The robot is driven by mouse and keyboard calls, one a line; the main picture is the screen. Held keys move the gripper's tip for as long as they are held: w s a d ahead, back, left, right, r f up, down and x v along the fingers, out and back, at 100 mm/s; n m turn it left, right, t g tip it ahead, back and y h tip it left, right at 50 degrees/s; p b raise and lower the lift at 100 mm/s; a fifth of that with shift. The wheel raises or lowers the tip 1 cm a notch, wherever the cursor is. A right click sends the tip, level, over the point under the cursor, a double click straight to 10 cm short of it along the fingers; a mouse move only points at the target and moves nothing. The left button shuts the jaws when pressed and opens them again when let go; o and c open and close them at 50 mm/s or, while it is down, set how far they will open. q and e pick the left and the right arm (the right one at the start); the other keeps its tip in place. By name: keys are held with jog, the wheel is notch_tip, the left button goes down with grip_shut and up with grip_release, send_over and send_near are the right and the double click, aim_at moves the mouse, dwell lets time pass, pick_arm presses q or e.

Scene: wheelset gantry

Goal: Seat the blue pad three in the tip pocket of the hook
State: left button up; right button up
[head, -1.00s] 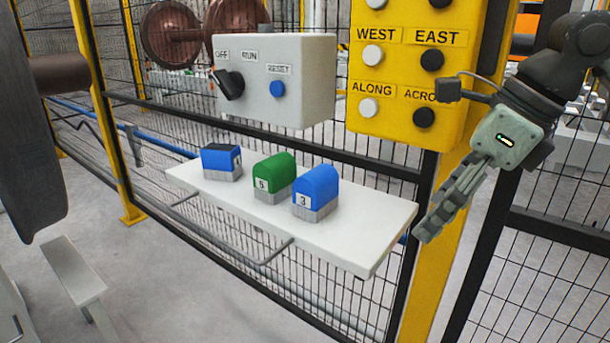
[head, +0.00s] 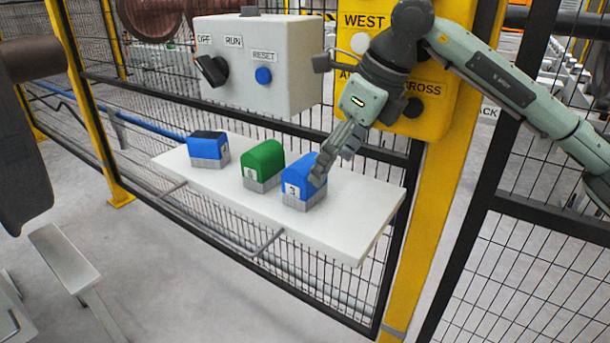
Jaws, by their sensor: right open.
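The blue pad three (head: 298,190) stands on the right part of a white shelf (head: 345,222), its label 3 facing me. It has a rounded blue top and a grey base. My right gripper (head: 325,172) comes down from the upper right with its fingers at the right side of the pad's top. It is open, and one finger overlaps the pad in the picture; I cannot tell whether it touches. My left gripper is not in view. I cannot make out the hook or its tip pocket.
A green pad (head: 263,163) stands just left of pad three, and another blue pad (head: 208,150) with a dark top is farther left. A grey switch box (head: 290,90) and a yellow button panel (head: 437,110) are above the shelf. Black mesh fencing stands behind.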

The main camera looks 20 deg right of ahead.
aim_at(307, 161)
jog(key=w+a, duration=0.1)
jog(key=w, duration=0.1)
jog(key=w+a+p, duration=0.1)
jog(key=a, duration=0.1)
jog(key=shift+w+r, duration=0.1)
jog(key=shift+w, duration=0.3)
jog(key=shift+x, duration=1.6)
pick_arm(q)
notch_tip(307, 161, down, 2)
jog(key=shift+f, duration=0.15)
pick_arm(e)
jog(key=shift+d, duration=0.1)
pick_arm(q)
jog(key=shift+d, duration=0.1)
pick_arm(e)
jog(key=c, duration=1.2)
